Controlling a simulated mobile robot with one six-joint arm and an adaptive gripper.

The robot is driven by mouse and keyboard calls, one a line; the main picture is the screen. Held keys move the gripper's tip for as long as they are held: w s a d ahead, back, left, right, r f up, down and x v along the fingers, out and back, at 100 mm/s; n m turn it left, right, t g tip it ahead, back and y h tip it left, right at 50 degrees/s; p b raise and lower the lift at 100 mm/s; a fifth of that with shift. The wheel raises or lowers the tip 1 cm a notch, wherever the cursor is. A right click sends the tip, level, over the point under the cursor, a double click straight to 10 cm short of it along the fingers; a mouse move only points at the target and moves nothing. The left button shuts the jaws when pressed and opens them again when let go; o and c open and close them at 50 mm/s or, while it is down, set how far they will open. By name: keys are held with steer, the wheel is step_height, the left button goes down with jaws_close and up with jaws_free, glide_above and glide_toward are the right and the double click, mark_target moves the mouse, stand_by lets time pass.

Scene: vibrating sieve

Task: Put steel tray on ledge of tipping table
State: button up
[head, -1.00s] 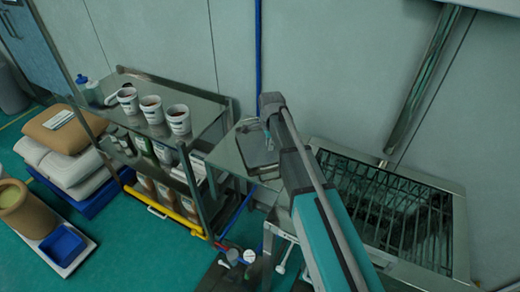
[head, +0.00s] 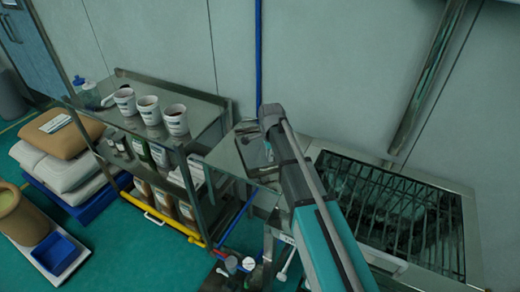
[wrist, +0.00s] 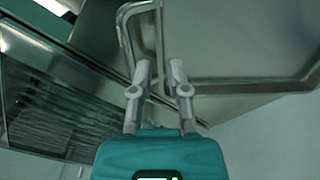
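The steel tray (wrist: 240,40) is a broad grey sheet with a rounded rim and a wire-like handle loop at its left side, filling the upper right of the wrist view. My gripper (wrist: 160,64) has its fingers drawn in around the tray's rim and handle. The exact contact is partly hidden by the fingers. In the head view my gripper (head: 268,145) is at the steel surfaces between the shelf cart and the sieve, partly hidden by my arm. The tray and the tipping table's ledge cannot be told apart clearly there.
The vibrating sieve (head: 465,205) with its dark grid stands at the right, close to my arm. A shelf cart (head: 205,108) with several pots stands at the left. Sacks (head: 45,165) and a blue bin (head: 55,252) are farther left. The wall is close behind.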

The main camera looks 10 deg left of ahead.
stand_by(0.3)
steer(key=shift+f+b, duration=2.6)
steer(key=shift+b, duration=0.05)
jaws_close()
steer(key=shift+w, duration=0.1)
